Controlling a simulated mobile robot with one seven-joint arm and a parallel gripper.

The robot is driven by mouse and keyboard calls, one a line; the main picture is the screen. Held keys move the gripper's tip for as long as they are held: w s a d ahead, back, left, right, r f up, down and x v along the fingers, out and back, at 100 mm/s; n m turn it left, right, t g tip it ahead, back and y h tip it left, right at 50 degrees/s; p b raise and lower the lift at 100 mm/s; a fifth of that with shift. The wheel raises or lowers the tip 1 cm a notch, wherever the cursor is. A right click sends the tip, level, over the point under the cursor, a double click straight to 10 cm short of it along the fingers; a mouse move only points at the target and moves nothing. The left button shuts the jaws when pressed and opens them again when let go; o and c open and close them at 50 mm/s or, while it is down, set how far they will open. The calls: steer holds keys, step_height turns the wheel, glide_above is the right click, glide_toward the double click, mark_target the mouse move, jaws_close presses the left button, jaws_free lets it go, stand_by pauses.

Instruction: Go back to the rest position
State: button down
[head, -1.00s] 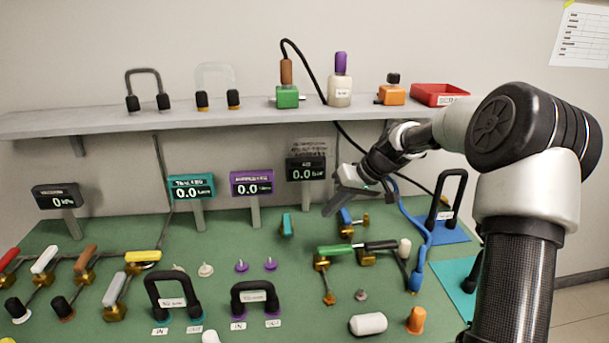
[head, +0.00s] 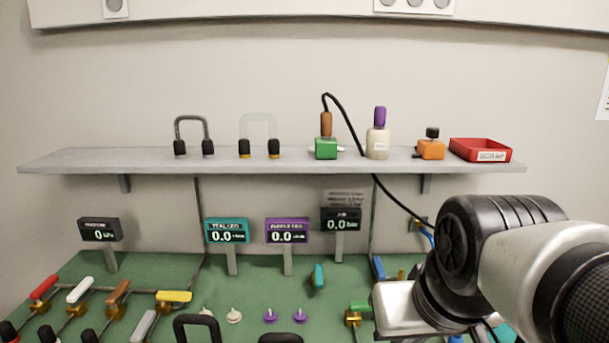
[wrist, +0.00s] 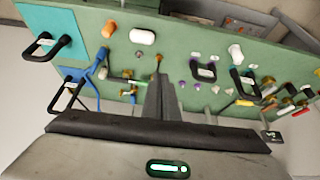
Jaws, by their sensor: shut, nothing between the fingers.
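My gripper (wrist: 162,95) shows in the wrist view with its fingers together and nothing between them. It is above the green bench (wrist: 185,55) and clear of the things on it. In the head view my arm is folded at the lower right, and its links hide the right part of the bench. The gripper's fingers cannot be made out in the head view.
A grey shelf (head: 280,160) carries bottles, looped handles and a red scrap tray (head: 481,150). Small displays, such as the teal one (head: 227,231), stand along the bench's back. Coloured valve handles (head: 80,290) are at the left. A blue hose (wrist: 92,68) lies on the bench.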

step_height(320, 180, up, 15)
steer(key=s+p, duration=0.1)
steer(key=p, duration=1.4)
steer(key=shift+s+d+r+p, duration=0.2)
steer(key=shift+s+p, duration=0.05)
steer(key=shift+p, duration=0.1)
